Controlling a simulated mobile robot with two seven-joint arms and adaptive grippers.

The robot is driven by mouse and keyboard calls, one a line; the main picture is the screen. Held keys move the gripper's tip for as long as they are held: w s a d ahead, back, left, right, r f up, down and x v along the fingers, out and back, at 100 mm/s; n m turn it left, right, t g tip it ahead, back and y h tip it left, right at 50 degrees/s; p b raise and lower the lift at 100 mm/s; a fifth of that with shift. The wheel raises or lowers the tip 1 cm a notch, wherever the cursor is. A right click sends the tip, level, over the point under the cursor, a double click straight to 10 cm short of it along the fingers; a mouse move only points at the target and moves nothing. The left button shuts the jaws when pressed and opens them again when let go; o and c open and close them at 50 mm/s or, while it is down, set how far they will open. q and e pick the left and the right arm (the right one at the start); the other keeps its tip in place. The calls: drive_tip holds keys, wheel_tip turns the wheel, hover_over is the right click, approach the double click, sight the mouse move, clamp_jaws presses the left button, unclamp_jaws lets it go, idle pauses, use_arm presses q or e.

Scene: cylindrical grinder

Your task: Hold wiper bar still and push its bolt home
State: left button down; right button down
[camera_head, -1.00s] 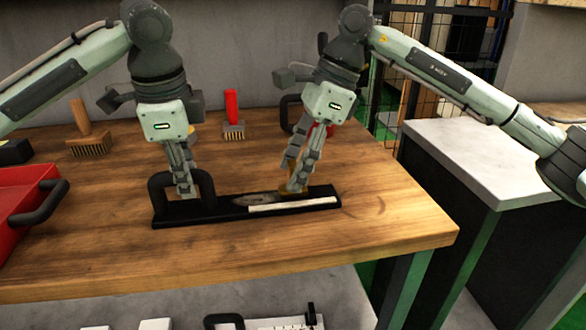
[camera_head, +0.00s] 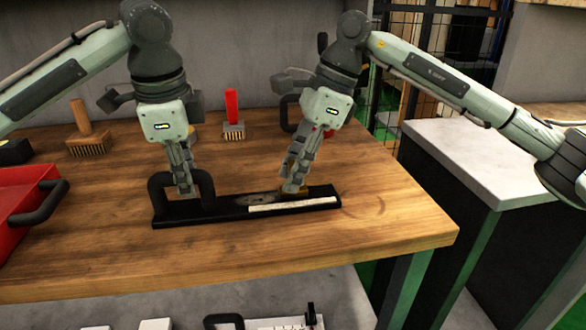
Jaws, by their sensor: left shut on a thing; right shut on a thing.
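The wiper bar (camera_head: 228,214) is a long black bar lying flat on the wooden bench, with a black loop handle at its left end and a pale strip along its front right edge. My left gripper (camera_head: 184,189) is shut on the handle, its fingertips inside the loop. My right gripper (camera_head: 293,189) is shut low over the right half of the bar, at the brass-coloured bolt (camera_head: 318,190). Its fingers hide most of the bolt, so I cannot tell how deep it sits.
A red tray (camera_head: 25,195) with a black handle stands at the left. Brushes, one wooden-handled (camera_head: 88,140) and one red-handled (camera_head: 233,115), stand behind the bar. The bench (camera_head: 380,215) is clear to the right and in front. A grey-topped cabinet (camera_head: 475,165) stands beyond it.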

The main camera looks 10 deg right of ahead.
drive_tip(key=d, duration=0.5)
drive_tip(key=shift+d, duration=0.35)
use_arm(q)
drive_tip(key=shift+a, duration=0.1)
use_arm(e)
drive_tip(key=c, duration=1.2)
unclamp_jaws()
drive_tip(key=shift+o, duration=0.2)
drive_tip(key=shift+a, duration=0.1)
drive_tip(key=shift+r, duration=0.25)
drive_tip(key=v, duration=1.1)
drive_tip(key=shift+d+r, duration=0.25)
